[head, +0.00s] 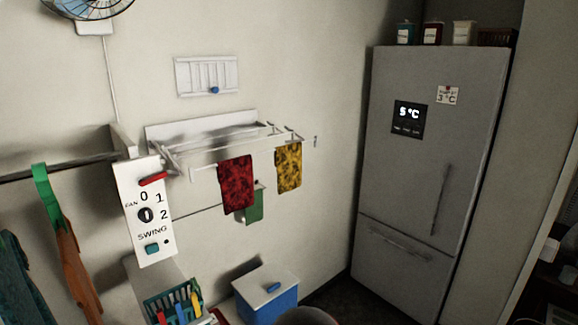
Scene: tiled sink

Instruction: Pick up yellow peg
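A small yellow peg (196,304) stands at the right end of a green slatted basket (158,304) at the bottom of the head view. A blue peg (181,314) and a red peg (162,318) are beside it to the left. The pegs' lower parts are hidden or cut off by the frame edge. My gripper is not in view.
A white control panel (128,205) stands left of centre, above the basket. A blue bin with a white lid (252,285) is right of the basket. A wall rack (205,150) holds red (235,185) and yellow (288,167) cloths. A fridge (425,170) stands at right.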

